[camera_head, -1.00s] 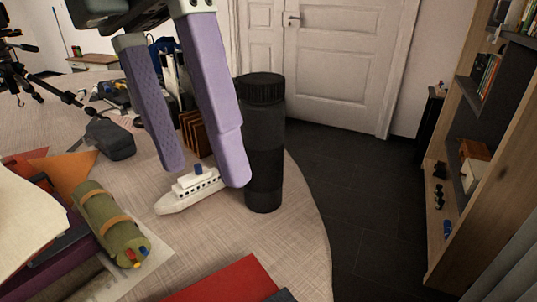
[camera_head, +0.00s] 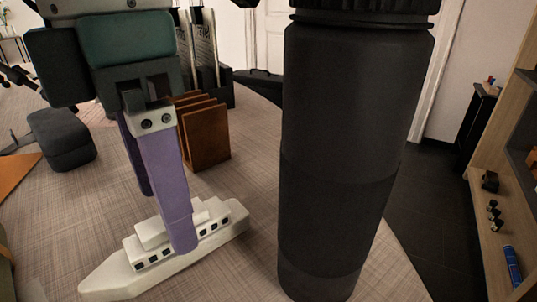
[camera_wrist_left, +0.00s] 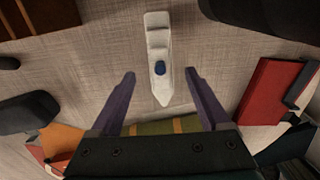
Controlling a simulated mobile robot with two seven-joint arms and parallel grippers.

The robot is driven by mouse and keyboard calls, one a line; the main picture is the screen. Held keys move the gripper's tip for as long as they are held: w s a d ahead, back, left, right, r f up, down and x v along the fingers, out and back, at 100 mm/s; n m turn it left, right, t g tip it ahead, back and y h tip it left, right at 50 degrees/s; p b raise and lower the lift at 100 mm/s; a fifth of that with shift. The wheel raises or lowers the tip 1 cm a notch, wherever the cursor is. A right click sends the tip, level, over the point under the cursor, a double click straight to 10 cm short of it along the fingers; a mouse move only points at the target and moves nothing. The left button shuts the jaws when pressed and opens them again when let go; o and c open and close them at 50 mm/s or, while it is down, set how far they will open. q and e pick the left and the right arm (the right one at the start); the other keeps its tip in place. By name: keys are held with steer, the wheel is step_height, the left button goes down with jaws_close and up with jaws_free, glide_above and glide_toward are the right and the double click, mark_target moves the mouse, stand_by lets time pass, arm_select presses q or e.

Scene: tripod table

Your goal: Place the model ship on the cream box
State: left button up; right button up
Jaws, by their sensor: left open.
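The model ship (camera_head: 165,262) is white and stands upright on the table, its bow toward the lower left in the head view. In the left wrist view the ship (camera_wrist_left: 158,48) has a blue funnel and points down the picture, between the finger lines. My left gripper (camera_head: 165,220) is open and reaches down over the ship, with one finger in front of the superstructure and one behind. In the left wrist view the gripper (camera_wrist_left: 160,74) shows both fingers apart, nothing held. Contact with the ship cannot be told. I cannot make out the cream box. My right gripper is not in view.
A tall black bottle (camera_head: 340,150) stands close right of the ship. A brown slatted holder (camera_head: 207,135) and a dark grey case (camera_head: 62,140) are behind. In the wrist view, an olive roll (camera_wrist_left: 165,127) and a red book (camera_wrist_left: 270,92) lie nearer my wrist.

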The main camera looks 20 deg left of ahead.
arm_select(q)
step_height(320, 180, down, 4)
steer(key=shift+d+f+b, duration=0.1)
steer(key=shift+b, duration=0.4)
jaws_close()
stand_by(0.3)
